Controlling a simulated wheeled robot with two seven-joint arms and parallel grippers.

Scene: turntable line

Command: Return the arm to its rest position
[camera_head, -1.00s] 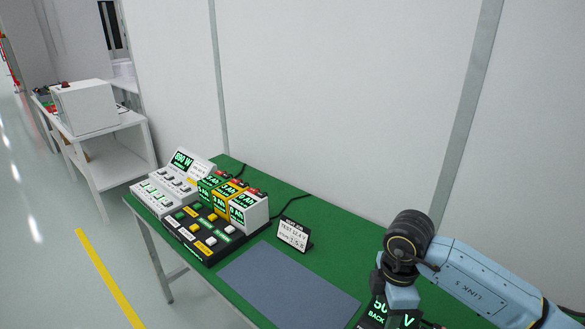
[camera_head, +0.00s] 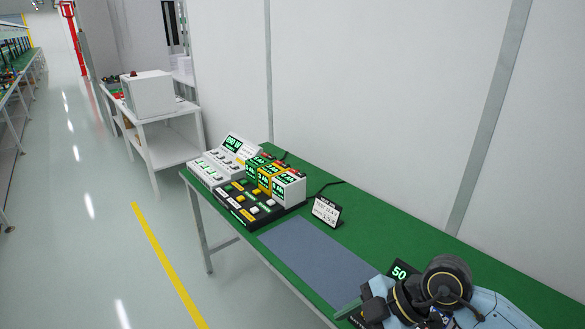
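The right gripper's fingertips cannot be made out. My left arm and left gripper do not show.
On the table stand a sloped white console (camera_head: 213,172), a black button panel (camera_head: 240,206), several small display boxes (camera_head: 289,187) and a small sign (camera_head: 327,211). A blue-grey mat (camera_head: 309,258) lies bare. Open floor (camera_head: 100,225) lies left; a wall stands behind.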

